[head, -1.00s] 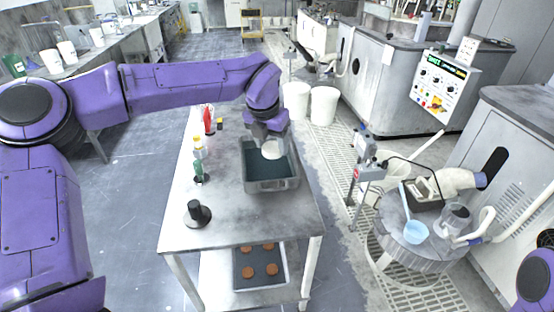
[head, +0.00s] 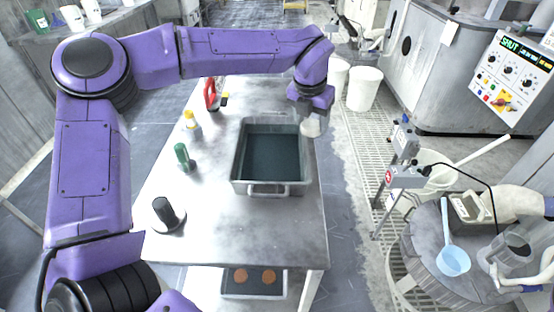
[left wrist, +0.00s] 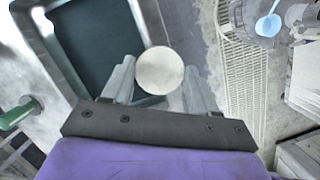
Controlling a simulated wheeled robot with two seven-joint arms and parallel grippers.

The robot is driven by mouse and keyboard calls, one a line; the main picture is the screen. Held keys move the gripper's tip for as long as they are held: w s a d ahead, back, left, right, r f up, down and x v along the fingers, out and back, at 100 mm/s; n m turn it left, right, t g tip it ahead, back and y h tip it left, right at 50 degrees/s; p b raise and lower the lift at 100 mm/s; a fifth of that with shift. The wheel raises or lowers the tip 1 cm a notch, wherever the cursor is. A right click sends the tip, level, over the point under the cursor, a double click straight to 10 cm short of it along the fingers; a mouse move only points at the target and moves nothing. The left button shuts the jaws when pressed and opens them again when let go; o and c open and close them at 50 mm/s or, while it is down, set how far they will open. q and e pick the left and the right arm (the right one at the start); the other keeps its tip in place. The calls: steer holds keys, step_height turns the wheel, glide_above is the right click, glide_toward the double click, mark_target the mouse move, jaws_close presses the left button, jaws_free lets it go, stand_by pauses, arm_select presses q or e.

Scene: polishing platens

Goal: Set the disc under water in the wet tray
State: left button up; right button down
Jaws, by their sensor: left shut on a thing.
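The wet tray (head: 236,158) is a grey metal basin of dark water on the steel table. It also shows at the left of the left wrist view (left wrist: 141,33). My left gripper (head: 311,112) is shut on the pale round disc (head: 311,127). The disc (left wrist: 160,71) sits between the two fingers (left wrist: 160,88) in the left wrist view. In the head view the disc is at the tray's far right rim, out of the water; its exact height is unclear. My right gripper is not in view.
On the table (head: 215,225) left of the tray stand a black knobbed piece (head: 167,213), a green bottle (head: 182,156), a yellow-topped bottle (head: 190,120) and a red item (head: 211,94). A lower shelf holds brown discs (head: 268,276). White buckets (head: 364,88) stand beyond.

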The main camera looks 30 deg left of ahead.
arm_select(q)
steer(key=w+a+f+p, duration=0.1)
steer(key=a+f+p, duration=0.25)
steer(key=a, duration=0.55)
glide_above(273, 145)
steer(key=s, duration=0.1)
step_height(273, 145, down, 7)
steer(key=shift+p, duration=0.4)
step_height(273, 145, down, 2)
steer(key=shift+f, duration=0.45)
steer(key=o, duration=1.1)
steer(key=shift+r, duration=0.5)
steer(key=b+v, duration=0.1)
steer(key=v, duration=1)
steer(key=shift+r, duration=0.15)
steer(key=shift+s, duration=0.15)
